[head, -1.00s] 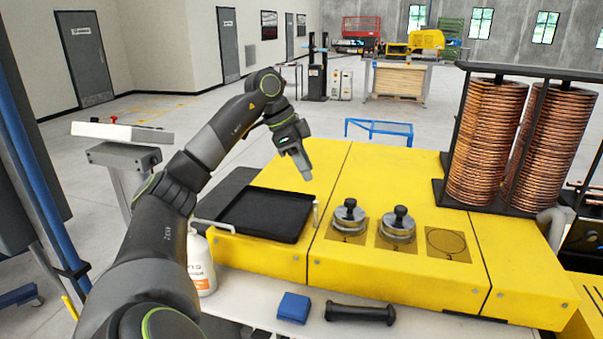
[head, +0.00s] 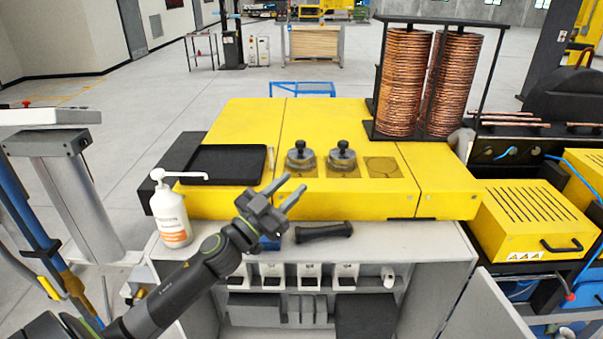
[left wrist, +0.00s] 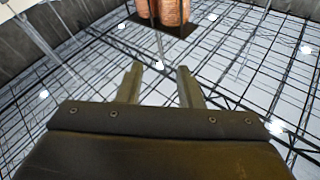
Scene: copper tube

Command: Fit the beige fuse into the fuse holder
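My left gripper (head: 292,186) is open and empty, raised in front of the yellow machine with its fingers pointing up and right. In the left wrist view its two fingers (left wrist: 157,88) are apart with nothing between them. I cannot make out a beige fuse for certain. A small pale cylinder (head: 388,276) lies at the right of the cabinet's upper shelf. Several white fittings with dark parts (head: 308,275) stand on that shelf; I cannot tell whether one is the fuse holder. My right gripper is out of view.
The white cabinet (head: 425,245) has a black handle-shaped piece (head: 323,232) on top and an open door (head: 480,312) at right. A pump bottle (head: 171,215) stands at left. The yellow machine (head: 240,125) carries a black tray (head: 228,163), two knobbed weights and copper coils (head: 403,85).

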